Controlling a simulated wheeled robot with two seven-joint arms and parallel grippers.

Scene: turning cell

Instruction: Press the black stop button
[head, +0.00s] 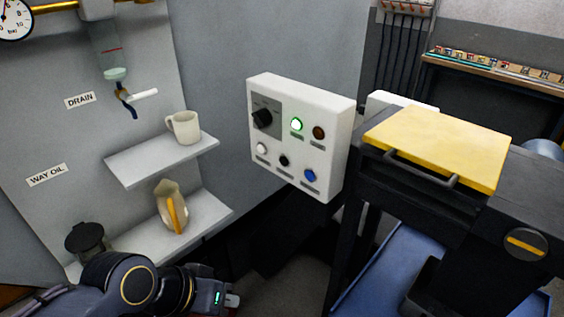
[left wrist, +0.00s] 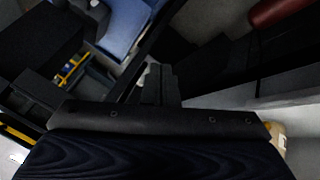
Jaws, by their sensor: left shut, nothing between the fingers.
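The black stop button (head: 284,160) is a small round button in the lower row of a white control box (head: 341,150), between a white button (head: 262,148) and a blue button (head: 309,175). Above it are a black rotary knob (head: 262,118), a lit green button (head: 296,124) and a brown button (head: 319,133). My left gripper (head: 232,300) is at the bottom of the head view, below and left of the box and well apart from it. It is shut and empty. The left wrist view does not show the button. My right gripper is not in view.
Two shelves on the left wall hold a white mug (head: 184,127), a beige jug (head: 172,207) and a dark lidded pot (head: 86,240). A dark machine with a yellow lid (head: 440,142) stands right of the box. The space before the box's face looks clear.

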